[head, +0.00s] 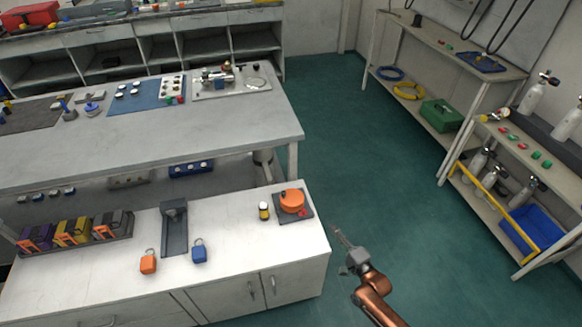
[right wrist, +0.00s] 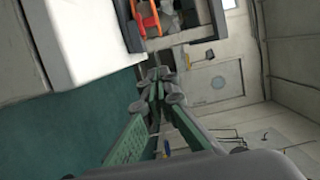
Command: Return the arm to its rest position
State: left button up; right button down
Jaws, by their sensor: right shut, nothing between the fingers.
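My right gripper (head: 341,240) is in the lower middle of the head view, at the end of my copper-coloured arm (head: 374,287). It is over the green floor, just right of the front counter (head: 265,250), apart from it in the picture. In the right wrist view its fingers (right wrist: 157,82) come together and hold nothing. My left gripper is not in view.
An orange round part (head: 292,201) on a dark plate sits near the counter's right edge, beside a small yellow-banded bottle (head: 264,211). Orange (head: 148,262) and blue (head: 199,252) padlocks lie further left. Open floor (head: 350,150) separates the counter from the right-hand shelves (head: 480,185).

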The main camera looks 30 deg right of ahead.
jog(key=s+a+f+n+g+p, duration=0.3)
jog(key=s+f+n+g, duration=0.2)
jog(key=s+f, duration=0.8)
jog(key=s+a+f+n+g+p, duration=0.25)
jog(key=s+f+n+g, duration=0.2)
jog(key=s+f, duration=0.8)
pick_arm(q)
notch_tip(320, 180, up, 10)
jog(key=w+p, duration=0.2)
jog(key=p, duration=0.3)
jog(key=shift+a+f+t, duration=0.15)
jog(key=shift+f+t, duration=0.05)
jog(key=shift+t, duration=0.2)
pick_arm(e)
jog(key=s+a+f+n+g, duration=0.2)
jog(key=s+a+f+n, duration=0.1)
jog(key=s, duration=0.6)
jog(key=s+a+f+n+g, duration=0.3)
jog(key=s+f, duration=0.3)
jog(key=s, duration=0.4)
jog(key=s+a+f+n+g+y, duration=0.1)
jog(key=s+a+f+n+g, duration=0.2)
jog(key=s, duration=0.7)
jog(key=shift+s+a+f+n, duration=0.2)
jog(key=shift+a+f+n, duration=0.3)
jog(key=shift+f+n, duration=0.35)
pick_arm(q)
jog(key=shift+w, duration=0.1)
